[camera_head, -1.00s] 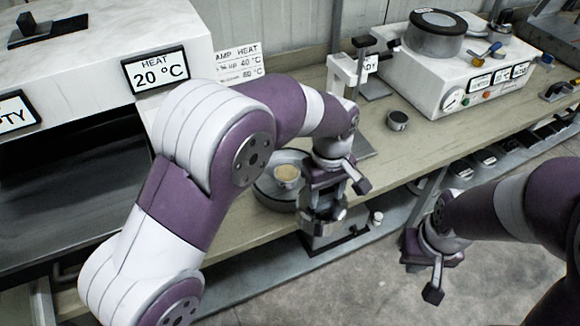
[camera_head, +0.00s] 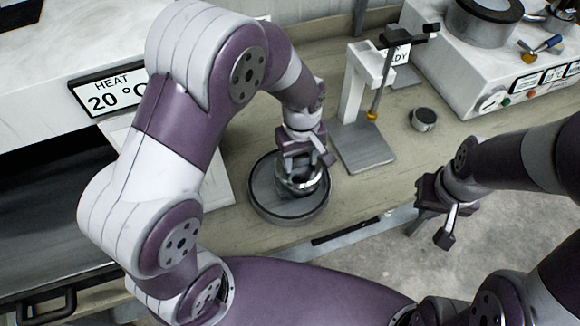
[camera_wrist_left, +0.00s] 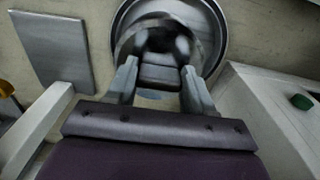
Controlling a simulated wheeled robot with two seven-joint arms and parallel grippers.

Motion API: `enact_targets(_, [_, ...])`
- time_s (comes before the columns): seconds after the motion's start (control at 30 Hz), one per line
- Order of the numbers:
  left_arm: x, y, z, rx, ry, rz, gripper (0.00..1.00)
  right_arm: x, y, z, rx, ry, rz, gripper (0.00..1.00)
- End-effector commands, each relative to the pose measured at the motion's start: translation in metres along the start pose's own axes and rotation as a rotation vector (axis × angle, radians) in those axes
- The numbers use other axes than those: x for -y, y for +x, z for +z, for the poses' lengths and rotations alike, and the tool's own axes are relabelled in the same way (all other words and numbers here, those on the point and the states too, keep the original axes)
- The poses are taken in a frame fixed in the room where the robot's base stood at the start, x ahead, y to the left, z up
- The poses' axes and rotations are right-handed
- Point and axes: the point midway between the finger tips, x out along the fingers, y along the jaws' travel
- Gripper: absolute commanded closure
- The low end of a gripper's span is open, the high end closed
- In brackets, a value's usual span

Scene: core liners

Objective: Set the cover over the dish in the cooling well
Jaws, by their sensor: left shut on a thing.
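My left gripper (camera_head: 303,163) is over the round grey cooling well (camera_head: 265,212) on the bench, its fingers pointing down. It is shut on the shiny metal cover (camera_head: 301,188), which sits inside the well's outline, toward its right side. In the left wrist view the cover (camera_wrist_left: 128,42) is blurred between the fingers (camera_wrist_left: 160,85), with the well's rim (camera_wrist_left: 217,30) around it. The dish is hidden, so I cannot tell whether the cover touches it or hangs just above. My right gripper (camera_head: 434,228) is open and empty, off the bench's front edge.
A stand with a grey base plate (camera_head: 364,147) and upright post is close right of the well. A small dark round piece (camera_head: 423,119) lies beyond it. The white heating box with its 20 °C sign (camera_head: 113,92) is at left. A white instrument box (camera_head: 455,75) is at back right.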

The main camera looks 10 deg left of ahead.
Motion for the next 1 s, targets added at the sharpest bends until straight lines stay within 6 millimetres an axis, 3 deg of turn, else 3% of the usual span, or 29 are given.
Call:
enact_targets(0.13, [0.021,0.012,-0.004,0.000,-0.002,0.000,0.99,0.000,-0.005,-0.001,0.000,0.000,0.000,1.00])
enact_targets(0.4, [0.025,0.052,-0.004,0.001,0.001,-0.001,0.99,0.000,-0.011,-0.002,0.000,0.000,0.000,1.00])
enact_targets(0.73, [0.024,0.058,-0.004,-0.001,0.001,0.001,0.99,0.000,-0.008,-0.001,0.000,0.000,0.000,1.00])
enact_targets(0.77, [0.024,0.058,-0.004,-0.001,0.001,0.001,0.44,0.000,-0.008,-0.001,0.000,0.000,0.000,1.00])
enact_targets(0.8, [0.024,0.058,-0.004,-0.001,0.001,0.001,0.31,0.000,-0.009,-0.001,0.000,0.000,0.000,1.00])
enact_targets(0.83, [0.024,0.058,-0.004,-0.001,0.001,0.001,0.22,0.000,-0.009,-0.001,0.000,0.000,0.000,1.00])
enact_targets(1.0, [0.024,0.057,-0.004,-0.001,0.000,0.001,0.22,0.000,-0.009,-0.001,0.000,0.000,0.000,1.00])
